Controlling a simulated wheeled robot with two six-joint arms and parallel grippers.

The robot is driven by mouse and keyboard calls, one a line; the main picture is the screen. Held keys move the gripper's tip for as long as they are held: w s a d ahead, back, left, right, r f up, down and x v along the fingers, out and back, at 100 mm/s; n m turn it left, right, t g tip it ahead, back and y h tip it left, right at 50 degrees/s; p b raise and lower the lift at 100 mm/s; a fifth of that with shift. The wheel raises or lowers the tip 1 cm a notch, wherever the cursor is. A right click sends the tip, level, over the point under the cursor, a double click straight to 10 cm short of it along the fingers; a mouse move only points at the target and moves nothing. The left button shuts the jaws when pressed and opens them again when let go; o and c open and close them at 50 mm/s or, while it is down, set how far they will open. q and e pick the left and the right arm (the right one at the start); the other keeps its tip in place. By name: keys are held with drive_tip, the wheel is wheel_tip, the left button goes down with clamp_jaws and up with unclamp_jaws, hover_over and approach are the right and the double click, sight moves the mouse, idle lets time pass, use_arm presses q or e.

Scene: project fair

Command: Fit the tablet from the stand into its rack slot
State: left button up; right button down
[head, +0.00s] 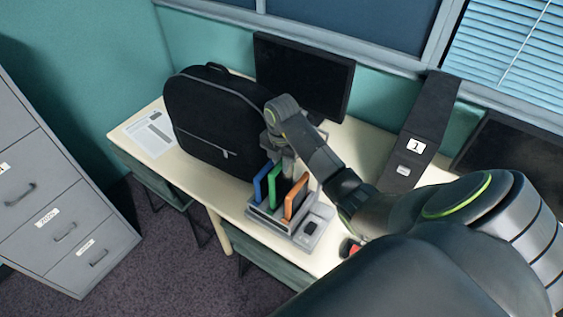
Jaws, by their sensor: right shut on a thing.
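A grey rack (262,214) stands near the front edge of the desk. A blue tablet (262,184) and a green tablet (274,186) stand upright in it, side by side. An orange tablet (296,199) is at the rack's right side, leaning more than the other two. My right gripper (291,172) reaches down over the rack and is shut, apparently on the upper part of the orange tablet. My wrist and the tablets partly hide the fingertips. I cannot tell how deep the orange tablet's lower edge sits. My left gripper is not in view.
Just right of the rack is a grey stand (318,222) with a small black item (310,228). A black backpack (212,125) stands close behind left, a monitor (303,75) behind, and a black binder (422,125) to the right. Papers (150,134) lie far left.

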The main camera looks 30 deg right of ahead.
sight(282, 175)
drive_tip(key=shift+f, duration=0.15)
drive_tip(key=shift+f+b, duration=1.05)
drive_tip(key=shift+f, duration=0.4)
idle(0.3)
drive_tip(key=shift+f+b, duration=0.65)
drive_tip(key=shift+b, duration=0.05)
drive_tip(key=shift+a+f+b, duration=0.1)
drive_tip(key=shift+f+b, duration=0.25)
drive_tip(key=shift+f, duration=0.05)
drive_tip(key=shift+s+f, duration=0.1)
drive_tip(key=shift+f, duration=0.05)
drive_tip(key=shift+d+f, duration=0.2)
drive_tip(key=shift+f, duration=0.15)
drive_tip(key=shift+a+r, duration=0.1)
drive_tip(key=shift+r, duration=0.05)
